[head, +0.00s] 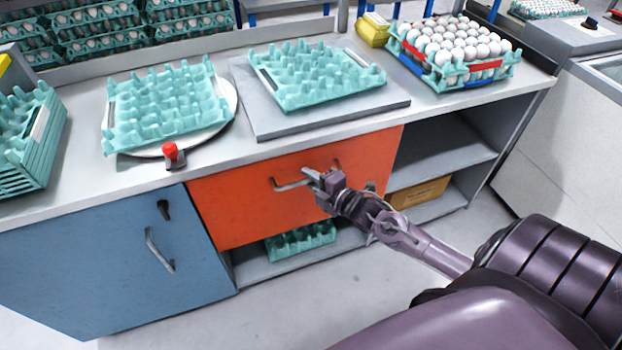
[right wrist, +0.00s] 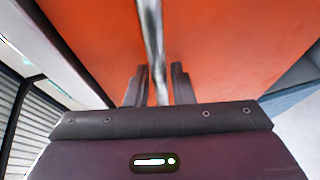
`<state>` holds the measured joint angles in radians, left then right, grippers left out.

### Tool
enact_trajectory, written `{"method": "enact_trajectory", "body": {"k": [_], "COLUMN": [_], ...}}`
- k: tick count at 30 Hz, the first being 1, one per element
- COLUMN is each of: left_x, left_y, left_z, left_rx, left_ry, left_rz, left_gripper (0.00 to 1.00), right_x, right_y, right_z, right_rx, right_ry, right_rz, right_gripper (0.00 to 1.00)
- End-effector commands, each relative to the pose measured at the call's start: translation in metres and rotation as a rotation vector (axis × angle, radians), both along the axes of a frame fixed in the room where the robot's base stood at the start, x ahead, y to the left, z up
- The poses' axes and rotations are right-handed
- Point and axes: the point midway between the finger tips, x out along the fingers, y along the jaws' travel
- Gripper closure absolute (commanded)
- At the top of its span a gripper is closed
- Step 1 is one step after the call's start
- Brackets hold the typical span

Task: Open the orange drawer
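The orange drawer (head: 240,205) is under the counter, to the right of the blue cabinet door, and its front looks closed. Its metal handle (head: 288,186) runs across the front, and its right part is hidden by my right gripper (head: 316,181). In the right wrist view, the handle (right wrist: 154,40) passes between the two fingers of my right gripper (right wrist: 159,85). The fingers stand apart, with a small gap beside the bar on the right. The orange front (right wrist: 225,45) fills the view behind them. My left gripper is not in view.
The blue door (head: 100,260) has its own handle (head: 159,250). On the counter are egg trays (head: 170,105) and a red-topped knob (head: 170,152). An open shelf below the drawer holds a green tray (head: 300,240). A cardboard box (head: 418,193) sits right. The floor in front is clear.

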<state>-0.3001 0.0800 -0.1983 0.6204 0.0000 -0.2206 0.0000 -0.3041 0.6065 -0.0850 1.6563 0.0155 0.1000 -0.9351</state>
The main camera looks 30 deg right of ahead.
Motion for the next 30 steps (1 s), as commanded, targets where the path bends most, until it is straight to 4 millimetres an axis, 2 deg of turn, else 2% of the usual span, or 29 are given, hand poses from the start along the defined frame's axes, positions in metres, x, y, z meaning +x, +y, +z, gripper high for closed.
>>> {"method": "enact_trajectory", "body": {"k": [7, 12, 23, 30], "left_x": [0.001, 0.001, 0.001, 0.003], "left_y": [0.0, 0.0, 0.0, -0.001], "left_z": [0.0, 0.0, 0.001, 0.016], "left_rx": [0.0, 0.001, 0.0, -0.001], "left_ry": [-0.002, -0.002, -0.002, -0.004], "left_rz": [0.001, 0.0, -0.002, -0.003], "left_gripper": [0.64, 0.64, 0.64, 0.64], "right_x": [0.001, 0.001, -0.001, -0.019], "right_y": [0.0, 0.0, 0.0, 0.004], "right_z": [-0.001, -0.001, 0.0, 0.001], "right_rx": [0.0, 0.0, 0.0, 0.0], "right_ry": [0.001, 0.001, 0.002, 0.008], "right_rz": [0.0, 0.0, 0.0, -0.001], "right_gripper": [0.78, 0.99, 1.0, 1.0]}}
